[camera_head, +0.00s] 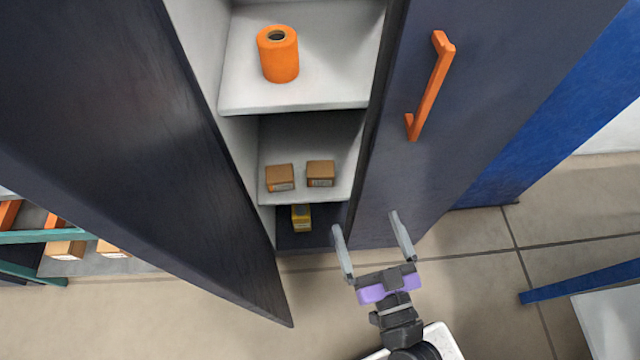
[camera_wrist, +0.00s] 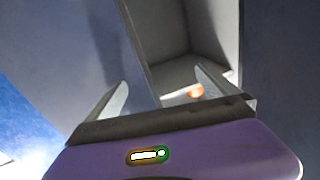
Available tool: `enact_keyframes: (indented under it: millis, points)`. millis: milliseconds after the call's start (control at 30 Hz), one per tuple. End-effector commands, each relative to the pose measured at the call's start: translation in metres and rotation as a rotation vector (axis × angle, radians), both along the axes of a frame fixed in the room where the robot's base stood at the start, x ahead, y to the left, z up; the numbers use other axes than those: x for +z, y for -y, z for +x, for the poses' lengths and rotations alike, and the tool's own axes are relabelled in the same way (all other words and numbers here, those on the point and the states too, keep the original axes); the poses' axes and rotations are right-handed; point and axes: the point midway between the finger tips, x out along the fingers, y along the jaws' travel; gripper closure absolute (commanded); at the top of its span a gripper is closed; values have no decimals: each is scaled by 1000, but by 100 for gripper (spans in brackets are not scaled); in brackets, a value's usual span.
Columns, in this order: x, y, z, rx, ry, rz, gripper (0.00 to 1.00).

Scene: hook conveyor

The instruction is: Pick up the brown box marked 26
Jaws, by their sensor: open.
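Two small brown boxes sit side by side on a middle shelf of the open cabinet in the head view, a left box (camera_head: 280,178) and a right box (camera_head: 321,173). Each has a pale label on its front, too small to read, so I cannot tell which is marked 26. My gripper (camera_head: 372,232) is open and empty, in front of the cabinet's right door, lower and to the right of the boxes. In the wrist view my gripper (camera_wrist: 165,92) points at the cabinet, and no brown box can be made out.
An orange cylinder (camera_head: 278,54) stands on the shelf above. The left door (camera_head: 130,140) stands open; the right door has an orange handle (camera_head: 432,86). A blue bar (camera_head: 580,282) is at lower right.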

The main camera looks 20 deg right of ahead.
Motion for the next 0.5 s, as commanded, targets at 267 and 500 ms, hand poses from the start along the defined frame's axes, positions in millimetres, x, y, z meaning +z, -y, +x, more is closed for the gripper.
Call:
enact_keyframes:
  millis: [267, 500]
  points:
    - [-127, -10, 116, -130, 25, -11, 2]
    - [-180, -17, 184, -211, -22, -39, 2]
